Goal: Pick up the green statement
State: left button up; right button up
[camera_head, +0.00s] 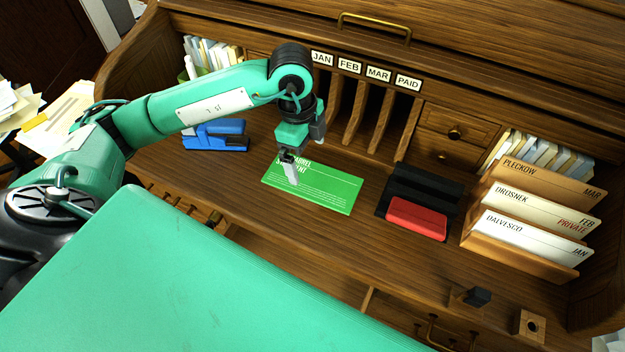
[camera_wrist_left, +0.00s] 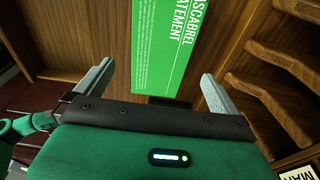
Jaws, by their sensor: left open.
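The green statement (camera_head: 325,192) lies flat on the wooden desk in the middle of the head view, with white printed text. In the left wrist view the green statement (camera_wrist_left: 178,45) stretches up from between the fingers, its lettering readable as part of a name and "statement". My left gripper (camera_head: 290,170) points down over the upper left part of the statement and hides some of its heading. In the left wrist view the left gripper (camera_wrist_left: 158,90) has its two grey fingers spread wide with nothing between them. Contact with the paper cannot be told. My right gripper is not in view.
A blue stapler-like object (camera_head: 216,135) stands left of the statement. A red item (camera_head: 416,218) sits in front of a black holder (camera_head: 425,185) to the right. A wooden rack (camera_head: 515,250) holds labelled cards. Labelled slots (camera_head: 365,115) rise behind. Small objects (camera_head: 476,297) lie near the front right.

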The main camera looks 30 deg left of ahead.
aim_at(312, 179)
pick_arm(q)
jog(key=shift+w+d+f, duration=0.1)
jog(key=shift+d+f, duration=0.05)
jog(key=shift+f, duration=1)
jog(key=shift+d+f, duration=0.15)
jog(key=shift+f, duration=1.05)
jog(key=shift+w+d+f, duration=0.1)
jog(key=shift+d+f, duration=0.05)
jog(key=shift+f, duration=1)
jog(key=c, duration=0.7)
jog(key=shift+r, duration=0.1)
